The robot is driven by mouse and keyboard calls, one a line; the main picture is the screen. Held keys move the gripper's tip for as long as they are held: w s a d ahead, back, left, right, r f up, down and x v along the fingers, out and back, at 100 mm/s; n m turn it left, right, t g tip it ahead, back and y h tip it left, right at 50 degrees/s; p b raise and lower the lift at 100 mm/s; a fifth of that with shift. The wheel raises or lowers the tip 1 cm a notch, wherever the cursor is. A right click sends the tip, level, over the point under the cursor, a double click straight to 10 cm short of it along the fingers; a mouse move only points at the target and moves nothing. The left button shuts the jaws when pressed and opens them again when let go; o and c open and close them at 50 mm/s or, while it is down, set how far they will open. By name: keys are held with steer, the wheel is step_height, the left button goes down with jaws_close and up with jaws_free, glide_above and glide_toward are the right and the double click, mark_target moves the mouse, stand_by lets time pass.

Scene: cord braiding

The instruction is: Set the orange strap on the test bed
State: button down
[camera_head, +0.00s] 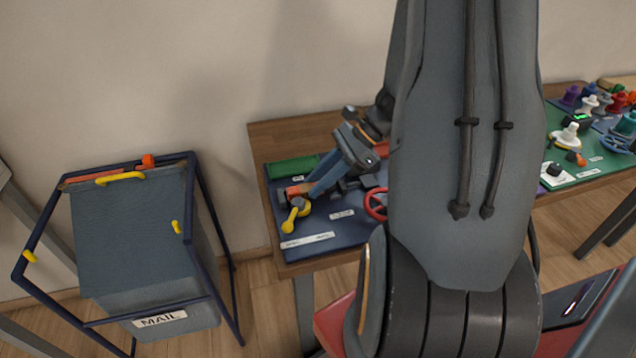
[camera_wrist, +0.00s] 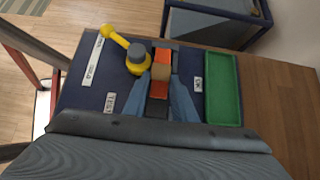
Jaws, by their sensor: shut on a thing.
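The orange strap (camera_wrist: 160,56) lies between the two blue fingers of my gripper (camera_wrist: 162,70) in the wrist view, with a tan band around its middle. My gripper is shut on it. In the head view the strap (camera_head: 294,192) shows at the fingertips of my gripper (camera_head: 309,189), low over a dark blue board (camera_head: 290,249). I cannot tell whether the strap touches the board. No label that I can read names the test bed, so I cannot tell which part it is.
A yellow lever with a grey knob (camera_wrist: 136,56) stands close beside the strap. A green tray (camera_wrist: 223,88) lies on the other side. A red wheel (camera_head: 375,204) is partly hidden by my arm. A mail cart (camera_head: 140,265) stands at the left.

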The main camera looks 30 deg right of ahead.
steer(key=shift+f, duration=0.4)
steer(key=c, duration=1.7)
jaws_free()
steer(key=shift+f, duration=0.15)
steer(key=shift+c, duration=0.2)
